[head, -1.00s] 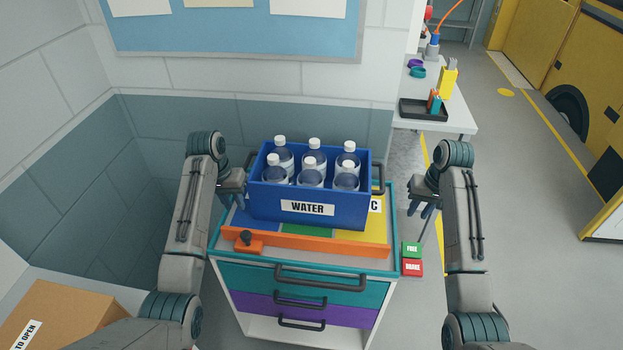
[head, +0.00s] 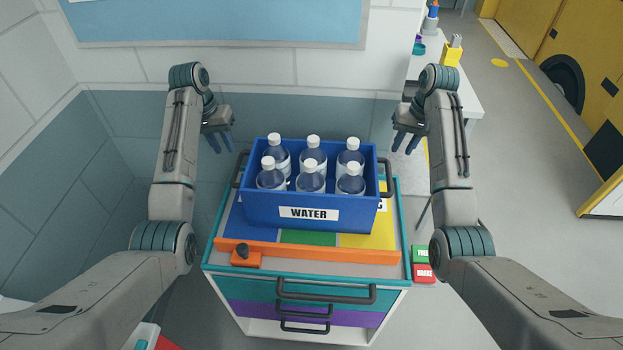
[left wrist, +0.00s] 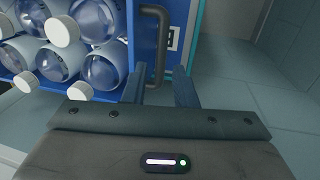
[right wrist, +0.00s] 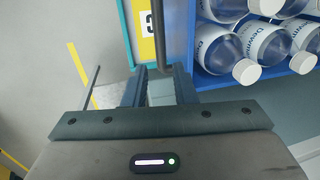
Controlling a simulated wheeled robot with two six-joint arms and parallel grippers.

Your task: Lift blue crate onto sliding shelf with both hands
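The blue crate (head: 265,213), labelled WATER and holding several capped bottles (head: 311,176), stands upright on the cart top. It has a black handle at each end, the left one (head: 240,169) and the right one (head: 386,178). My left gripper (head: 220,143) is open and empty, above and beside the left handle; in the left wrist view that handle (left wrist: 161,20) lines up between the fingers. My right gripper (head: 403,141) is open and empty near the right handle; its wrist view shows the handle (right wrist: 164,35) between the finger lines. I cannot identify the sliding shelf.
The teal-edged cart (head: 404,268) has an orange bar (head: 320,253) across its front top, with drawers below. Red and green buttons, BRAKE (head: 424,273) and FREE (head: 421,254), sit at its right. A wall is behind; a white side table (head: 470,103) stands back right.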

